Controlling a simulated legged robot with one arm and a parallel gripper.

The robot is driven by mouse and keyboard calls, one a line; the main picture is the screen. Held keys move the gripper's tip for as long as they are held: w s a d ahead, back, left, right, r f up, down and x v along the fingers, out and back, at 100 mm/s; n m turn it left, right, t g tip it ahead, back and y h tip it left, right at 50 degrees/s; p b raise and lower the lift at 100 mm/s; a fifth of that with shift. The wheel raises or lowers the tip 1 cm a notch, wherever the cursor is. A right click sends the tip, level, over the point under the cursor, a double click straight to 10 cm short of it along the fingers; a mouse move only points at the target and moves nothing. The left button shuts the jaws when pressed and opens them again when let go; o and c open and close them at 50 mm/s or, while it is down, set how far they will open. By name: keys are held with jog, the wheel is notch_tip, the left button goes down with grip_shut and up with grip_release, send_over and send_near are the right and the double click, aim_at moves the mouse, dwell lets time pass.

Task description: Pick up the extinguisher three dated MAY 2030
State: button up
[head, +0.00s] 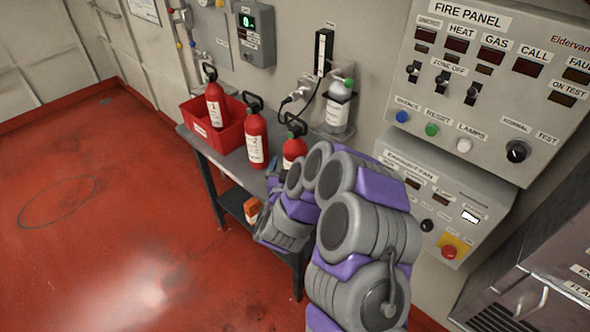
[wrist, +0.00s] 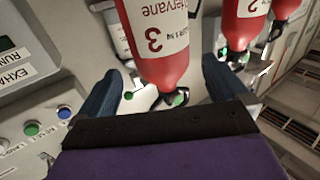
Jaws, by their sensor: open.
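Extinguisher three (wrist: 158,35) is a red bottle marked "3", upside down in the wrist view. My gripper (wrist: 163,66) is open, with one dark blue finger on each side of the bottle's valve end. I cannot tell whether either finger touches it. In the head view, extinguisher three (head: 293,149) stands at the near right part of the bench, its lower part hidden behind my arm. My gripper's fingers are not clear in the head view. No MAY 2030 date is readable on it.
Extinguisher two (head: 255,140) stands close beside it. Extinguisher one (head: 215,108) is in a red bin (head: 224,138) on the grey bench (head: 212,153). A grey bottle (head: 337,108) sits in a wall holder behind. The fire panel (head: 480,90) is on the right. Red floor at left is clear.

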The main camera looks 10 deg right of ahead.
aim_at(295, 150)
jog(key=shift+b+x, duration=0.8)
jog(key=shift+x, duration=2.7)
jog(key=shift+a, duration=0.2)
jog(key=c, duration=1.8)
jog(key=shift+r, duration=0.1)
jog(key=shift+c, duration=0.3)
